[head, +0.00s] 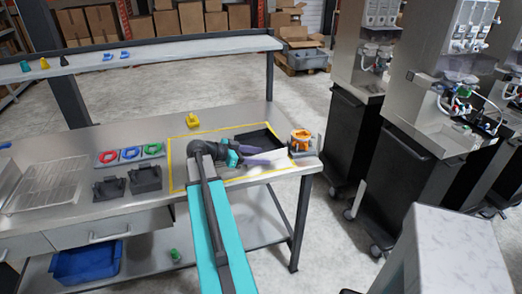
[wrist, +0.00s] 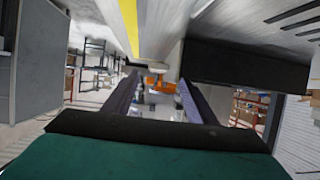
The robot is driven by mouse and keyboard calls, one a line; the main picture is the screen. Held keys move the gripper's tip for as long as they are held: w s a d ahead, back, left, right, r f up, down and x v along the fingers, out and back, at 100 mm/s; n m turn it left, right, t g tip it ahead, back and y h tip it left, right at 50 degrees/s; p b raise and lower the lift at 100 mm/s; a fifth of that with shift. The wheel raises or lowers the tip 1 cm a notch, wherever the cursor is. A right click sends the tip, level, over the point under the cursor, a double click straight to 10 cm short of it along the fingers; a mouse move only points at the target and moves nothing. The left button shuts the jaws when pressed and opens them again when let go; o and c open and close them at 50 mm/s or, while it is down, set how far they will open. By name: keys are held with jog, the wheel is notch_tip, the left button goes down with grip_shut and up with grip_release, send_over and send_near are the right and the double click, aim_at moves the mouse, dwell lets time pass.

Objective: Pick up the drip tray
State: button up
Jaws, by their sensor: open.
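The drip tray appears to be the shallow black tray (head: 262,136) lying on the bench inside the yellow outline, toward its back right corner. In the wrist view a dark block (wrist: 245,66), likely the same tray, shows at the upper right, outside the fingers. My gripper (head: 268,155) is low over the outlined area, just in front of the tray. In the wrist view my gripper (wrist: 156,88) has its two fingers apart with nothing held between them. The fingers partly cover the tray's front in the head view. I cannot tell whether they touch it.
An orange part on a stand (head: 301,138) is close by at the bench's right end. A yellow part (head: 193,121) sits behind the outline. Black holders (head: 145,179), coloured rings (head: 130,153) and a wire rack (head: 45,187) are left. Dispenser cabinets (head: 405,155) stand right.

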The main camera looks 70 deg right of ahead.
aim_at(271, 157)
jog(key=shift+s+d, duration=0.1)
jog(key=shift+p+x, duration=1.05)
jog(key=shift+x, duration=0.25)
jog(key=shift+p+x, duration=0.35)
jog(key=shift+x, duration=0.85)
jog(key=shift+s, duration=0.1)
grip_shut()
